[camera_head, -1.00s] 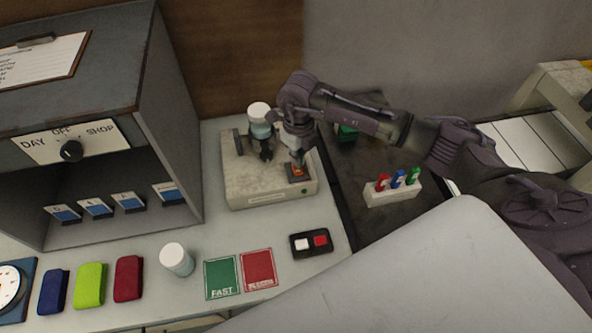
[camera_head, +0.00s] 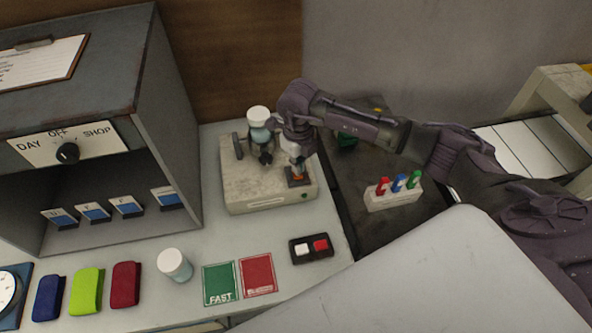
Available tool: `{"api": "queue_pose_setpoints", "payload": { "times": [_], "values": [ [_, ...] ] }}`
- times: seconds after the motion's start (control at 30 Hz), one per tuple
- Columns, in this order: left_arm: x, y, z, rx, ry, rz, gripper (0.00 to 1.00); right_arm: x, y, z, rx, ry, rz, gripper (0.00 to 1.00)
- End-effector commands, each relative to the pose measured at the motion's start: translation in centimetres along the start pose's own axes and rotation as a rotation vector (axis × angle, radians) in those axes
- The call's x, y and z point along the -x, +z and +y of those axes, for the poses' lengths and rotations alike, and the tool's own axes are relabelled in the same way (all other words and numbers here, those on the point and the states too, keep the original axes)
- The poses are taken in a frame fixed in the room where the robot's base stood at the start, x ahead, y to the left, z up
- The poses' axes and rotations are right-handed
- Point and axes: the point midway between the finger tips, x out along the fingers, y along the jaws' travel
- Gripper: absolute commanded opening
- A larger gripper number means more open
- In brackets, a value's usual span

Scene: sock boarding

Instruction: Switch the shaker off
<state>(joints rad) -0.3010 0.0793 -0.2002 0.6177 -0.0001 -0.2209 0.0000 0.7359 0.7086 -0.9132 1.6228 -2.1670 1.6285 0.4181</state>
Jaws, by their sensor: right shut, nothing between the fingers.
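The shaker (camera_head: 243,191) is a beige box on the counter with a white-capped jar (camera_head: 259,122) clamped at its back. An orange rocker switch (camera_head: 297,179) in a dark frame sits on its top right. A small green light (camera_head: 305,196) shows on its front face. My right gripper (camera_head: 297,168) is shut and empty, pointing down with its fingertips at the switch and partly hiding it. I cannot tell whether they touch it or which way the rocker lies. My left gripper is not in view.
A grey cabinet with a DAY/OFF/SHOP knob (camera_head: 67,153) stands left. A rack of coloured clips (camera_head: 393,198) is on the dark surface at right.

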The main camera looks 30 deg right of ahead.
Motion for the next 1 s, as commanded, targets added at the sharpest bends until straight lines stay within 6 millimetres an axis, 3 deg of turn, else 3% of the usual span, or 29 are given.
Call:
{"api": "queue_pose_setpoints", "payload": {
  "times": [0.17, 1.0],
  "values": [
    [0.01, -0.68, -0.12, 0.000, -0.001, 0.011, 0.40, 0.00, 0.00, 0.00, 0.000, 0.000, 0.000, 0.00],
    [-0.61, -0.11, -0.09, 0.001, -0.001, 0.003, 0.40, -0.71, 0.00, 0.00, 0.000, 0.000, 0.000, 0.00]
  ]
}}
